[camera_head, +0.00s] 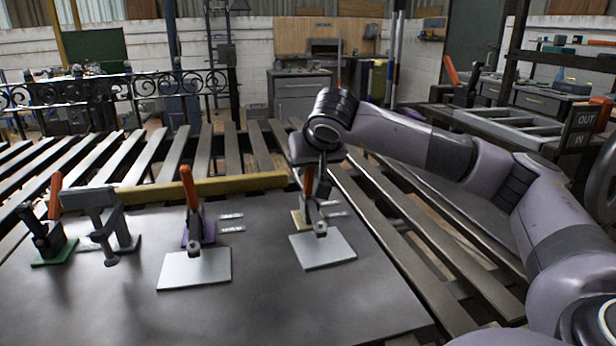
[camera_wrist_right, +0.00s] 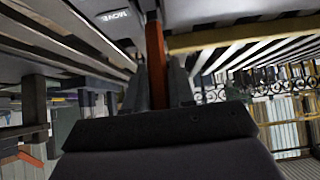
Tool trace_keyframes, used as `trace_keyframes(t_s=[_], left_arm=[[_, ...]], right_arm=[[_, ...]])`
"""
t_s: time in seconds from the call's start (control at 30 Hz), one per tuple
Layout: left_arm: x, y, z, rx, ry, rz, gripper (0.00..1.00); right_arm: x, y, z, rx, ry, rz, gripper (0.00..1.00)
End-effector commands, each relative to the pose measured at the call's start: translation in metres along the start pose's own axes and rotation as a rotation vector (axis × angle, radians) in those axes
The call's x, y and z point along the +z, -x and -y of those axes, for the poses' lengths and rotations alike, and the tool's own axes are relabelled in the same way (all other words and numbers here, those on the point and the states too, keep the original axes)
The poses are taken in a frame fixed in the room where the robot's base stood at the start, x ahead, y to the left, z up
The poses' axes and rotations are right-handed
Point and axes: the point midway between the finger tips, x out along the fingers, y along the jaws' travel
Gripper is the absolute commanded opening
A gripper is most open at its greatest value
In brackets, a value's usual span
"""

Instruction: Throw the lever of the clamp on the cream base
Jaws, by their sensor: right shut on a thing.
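The clamp on the cream base (camera_head: 298,219) stands on the dark plate at the right, behind a pale square plate (camera_head: 323,250). Its orange lever (camera_head: 308,181) stands roughly upright. My right gripper (camera_head: 319,178) comes down from above and is shut on this lever, hiding part of the clamp. In the right wrist view the orange lever (camera_wrist_right: 156,62) runs between the two dark fingers (camera_wrist_right: 157,92). My left gripper is in neither view.
A clamp on a purple base (camera_head: 193,215) with an upright orange lever stands to the left. A clamp on a green base (camera_head: 50,250) and a grey bracket (camera_head: 104,215) stand farther left. A yellow bar (camera_head: 225,186) runs along the plate's back. The plate's front (camera_head: 250,315) is clear.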

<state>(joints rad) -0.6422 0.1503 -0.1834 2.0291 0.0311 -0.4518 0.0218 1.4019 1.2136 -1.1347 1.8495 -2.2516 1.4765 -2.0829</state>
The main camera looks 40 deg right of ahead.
Motion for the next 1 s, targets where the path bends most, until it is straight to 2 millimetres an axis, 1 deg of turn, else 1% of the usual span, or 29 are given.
trace_keyframes(t_s=[0.03, 0.07, 0.47, 0.5, 0.57, 0.87, 0.97, 1.0], left_arm=[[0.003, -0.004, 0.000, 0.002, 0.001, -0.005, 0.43], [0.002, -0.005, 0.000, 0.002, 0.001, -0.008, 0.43], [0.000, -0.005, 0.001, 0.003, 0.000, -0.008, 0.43], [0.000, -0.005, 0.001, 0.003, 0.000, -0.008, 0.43], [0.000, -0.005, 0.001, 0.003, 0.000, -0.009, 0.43], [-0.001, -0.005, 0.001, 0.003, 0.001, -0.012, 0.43], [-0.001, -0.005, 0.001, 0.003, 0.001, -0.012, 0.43], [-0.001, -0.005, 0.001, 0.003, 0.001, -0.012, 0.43]], right_arm=[[0.004, -0.001, 0.000, 0.000, 0.001, -0.018, 0.00], [0.005, 0.000, 0.000, 0.000, 0.000, -0.027, 0.00], [0.004, 0.004, 0.000, 0.000, 0.000, -0.049, 0.00], [0.004, 0.004, 0.000, 0.000, 0.000, -0.049, 0.27], [0.004, 0.004, 0.000, 0.000, 0.000, -0.049, 0.45], [0.004, 0.004, 0.000, 0.000, 0.000, -0.048, 0.45], [0.004, 0.012, 0.001, -0.003, 0.000, -0.049, 0.45], [0.004, 0.018, 0.001, -0.003, 0.000, -0.049, 0.45]])
